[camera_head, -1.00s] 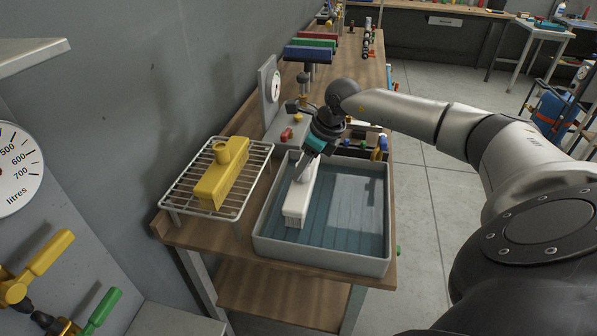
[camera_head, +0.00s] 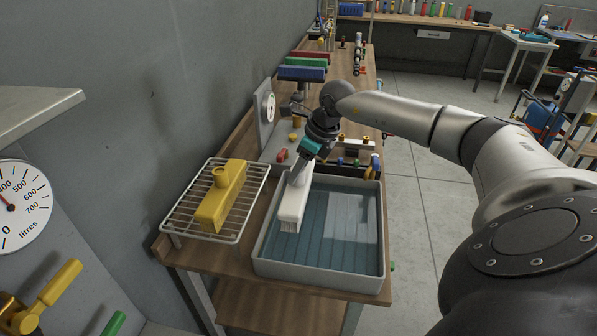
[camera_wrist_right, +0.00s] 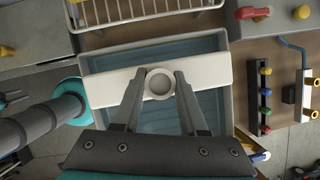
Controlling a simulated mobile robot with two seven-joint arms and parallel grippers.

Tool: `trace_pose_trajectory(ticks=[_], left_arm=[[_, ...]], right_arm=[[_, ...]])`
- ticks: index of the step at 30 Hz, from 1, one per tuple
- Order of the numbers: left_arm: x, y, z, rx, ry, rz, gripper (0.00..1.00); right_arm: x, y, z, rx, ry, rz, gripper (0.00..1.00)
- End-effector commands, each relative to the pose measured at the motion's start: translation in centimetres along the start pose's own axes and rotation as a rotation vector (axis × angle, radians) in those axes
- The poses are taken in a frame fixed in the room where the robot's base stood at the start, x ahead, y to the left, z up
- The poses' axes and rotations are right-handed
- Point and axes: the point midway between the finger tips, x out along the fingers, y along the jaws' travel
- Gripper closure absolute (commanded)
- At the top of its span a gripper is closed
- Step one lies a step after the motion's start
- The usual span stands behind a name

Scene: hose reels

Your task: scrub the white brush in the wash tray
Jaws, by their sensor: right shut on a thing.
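The white brush (camera_head: 292,207) is in the left part of the grey wash tray (camera_head: 322,274), with its bristles pointing down toward the blue water. My right gripper (camera_head: 301,172) is shut on the brush's round knob, coming from above. In the right wrist view the white brush (camera_wrist_right: 205,69) spans across the tray (camera_wrist_right: 152,45), and my right gripper's fingers (camera_wrist_right: 159,88) stand on both sides of the knob. How deep the bristles sit in the water is hidden.
A yellow brush (camera_head: 224,192) lies on a wire rack (camera_head: 181,222) left of the tray. The grey wall is close on the left. Open floor lies to the right.

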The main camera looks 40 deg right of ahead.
Motion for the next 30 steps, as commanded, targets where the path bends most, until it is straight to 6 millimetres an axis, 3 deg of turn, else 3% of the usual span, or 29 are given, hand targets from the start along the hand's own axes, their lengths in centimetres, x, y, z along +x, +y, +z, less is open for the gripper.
trace_pose_trajectory(ticks=[3, 30], left_arm=[[-1.3, -0.1, -0.2, 0.000, 0.001, 0.000, 0.50], [-7.6, -0.2, -0.7, -0.001, 0.001, -0.001, 0.50]], right_arm=[[-1.6, 0.0, 0.7, 0.000, -0.004, -0.001, 1.00], [-9.4, 0.0, 4.0, 0.000, -0.003, -0.001, 1.00]])
